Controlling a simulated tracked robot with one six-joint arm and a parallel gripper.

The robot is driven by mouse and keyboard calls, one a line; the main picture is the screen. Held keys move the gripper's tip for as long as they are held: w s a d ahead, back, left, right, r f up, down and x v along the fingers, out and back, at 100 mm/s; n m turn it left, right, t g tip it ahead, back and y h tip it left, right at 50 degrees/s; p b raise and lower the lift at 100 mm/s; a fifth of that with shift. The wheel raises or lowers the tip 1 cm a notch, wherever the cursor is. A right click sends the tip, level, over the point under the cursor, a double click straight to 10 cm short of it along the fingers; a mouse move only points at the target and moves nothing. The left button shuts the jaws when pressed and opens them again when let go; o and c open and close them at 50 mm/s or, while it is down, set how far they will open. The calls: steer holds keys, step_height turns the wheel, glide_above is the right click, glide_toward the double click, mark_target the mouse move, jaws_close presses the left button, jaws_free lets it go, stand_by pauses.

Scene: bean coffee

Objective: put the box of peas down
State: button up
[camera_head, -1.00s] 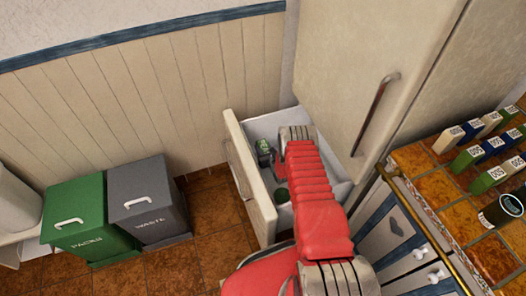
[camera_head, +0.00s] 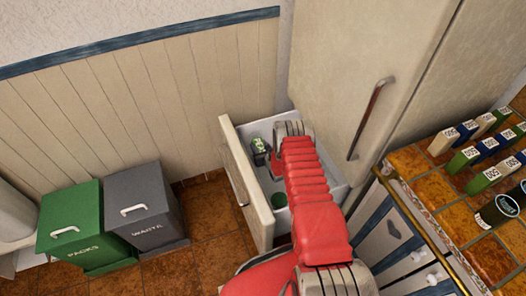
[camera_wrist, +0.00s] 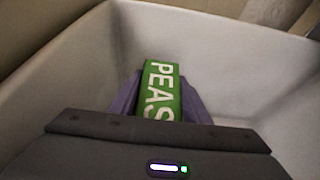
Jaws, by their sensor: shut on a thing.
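The box of peas (camera_wrist: 160,88) is green with white "PEAS" lettering. In the wrist view it sits between the two purple-grey fingers of my gripper (camera_wrist: 158,95), which is shut on it. The white inner walls of an open drawer (camera_wrist: 225,50) surround it. Whether the box touches the drawer floor cannot be told. In the head view my red arm reaches down into the open drawer (camera_head: 233,165) at the bottom of the fridge, and hides the gripper and the held box.
A small dark and green item (camera_head: 260,147) and a round green item (camera_head: 279,200) lie in the drawer. The fridge door (camera_head: 350,60) stands above it. Green (camera_head: 70,225) and grey (camera_head: 147,210) bins stand left. A tiled counter (camera_head: 435,188) with several small boxes is right.

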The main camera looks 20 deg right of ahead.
steer(key=a+r, duration=0.3)
steer(key=r, duration=2.6)
steer(key=s+a+r, duration=0.3)
steer(key=s+r, duration=0.4)
steer(key=r, duration=0.2)
steer(key=s+a+r, duration=0.3)
steer(key=s+r, duration=0.5)
steer(key=r, duration=0.2)
steer(key=shift+s+r, duration=0.15)
steer(key=shift+r, duration=0.1)
steer(key=shift+s, duration=0.1)
